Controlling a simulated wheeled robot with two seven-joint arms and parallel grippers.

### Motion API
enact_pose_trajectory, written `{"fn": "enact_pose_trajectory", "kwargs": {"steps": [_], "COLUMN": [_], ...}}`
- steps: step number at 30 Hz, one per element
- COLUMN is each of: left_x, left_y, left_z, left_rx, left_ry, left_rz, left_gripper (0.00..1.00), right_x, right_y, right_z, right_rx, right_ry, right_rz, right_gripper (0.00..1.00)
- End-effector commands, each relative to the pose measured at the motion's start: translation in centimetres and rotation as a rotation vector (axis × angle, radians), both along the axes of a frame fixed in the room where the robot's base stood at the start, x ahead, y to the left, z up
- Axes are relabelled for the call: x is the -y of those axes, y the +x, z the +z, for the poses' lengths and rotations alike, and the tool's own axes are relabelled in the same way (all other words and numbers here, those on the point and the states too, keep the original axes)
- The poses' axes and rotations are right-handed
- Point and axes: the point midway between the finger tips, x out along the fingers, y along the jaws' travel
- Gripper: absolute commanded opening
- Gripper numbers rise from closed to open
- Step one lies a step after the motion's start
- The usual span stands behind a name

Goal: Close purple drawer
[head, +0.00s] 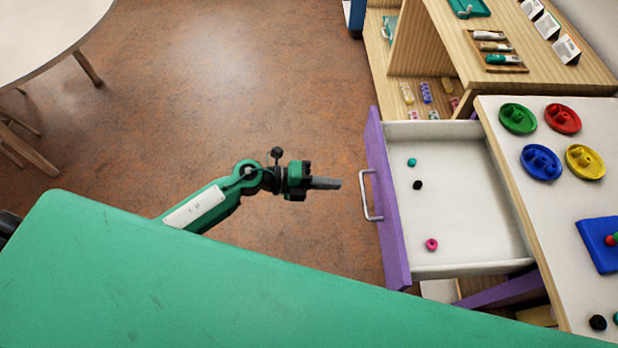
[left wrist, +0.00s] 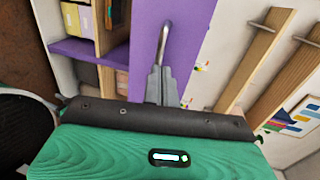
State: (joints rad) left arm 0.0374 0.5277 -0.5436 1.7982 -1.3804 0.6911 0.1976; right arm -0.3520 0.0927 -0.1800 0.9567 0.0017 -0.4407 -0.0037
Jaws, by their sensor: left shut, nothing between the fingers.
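The purple drawer (head: 388,220) stands pulled out from the cabinet, with a white inside and a silver handle (head: 367,195) on its front. Inside it lie a teal bead (head: 412,162), a black bead (head: 417,185) and a pink ring-shaped bead (head: 432,245). My left gripper (head: 338,184) is shut and empty, a little left of the handle and apart from it in the head view. In the left wrist view the shut fingers (left wrist: 161,86) point at the purple front (left wrist: 188,45), with the silver handle (left wrist: 164,40) beyond their tips. My right gripper is not in view.
The white cabinet top (head: 545,215) holds red, green, blue and yellow dishes and a blue board (head: 602,240). A wooden shelf (head: 420,60) stands behind the drawer. A round table (head: 45,35) is at the far left. Brown floor lies open left of the drawer.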

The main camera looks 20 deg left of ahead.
Motion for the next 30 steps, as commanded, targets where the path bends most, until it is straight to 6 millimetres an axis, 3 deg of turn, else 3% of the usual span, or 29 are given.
{"fn": "enact_pose_trajectory", "kwargs": {"steps": [3,10,30], "left_x": [2.0,3.9,4.8], "left_y": [0.6,1.3,1.6], "left_z": [-0.2,-0.7,-0.8], "left_rx": [0.0,0.0,-0.001], "left_ry": [-0.003,-0.002,0.0], "left_rz": [0.0,0.0,-0.001], "left_gripper": [0.0,0.0,0.0], "right_x": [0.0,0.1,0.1], "right_y": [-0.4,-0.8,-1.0], "right_z": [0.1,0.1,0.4], "right_rx": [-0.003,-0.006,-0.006], "right_ry": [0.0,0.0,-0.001], "right_rz": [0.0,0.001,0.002], "right_gripper": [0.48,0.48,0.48]}}
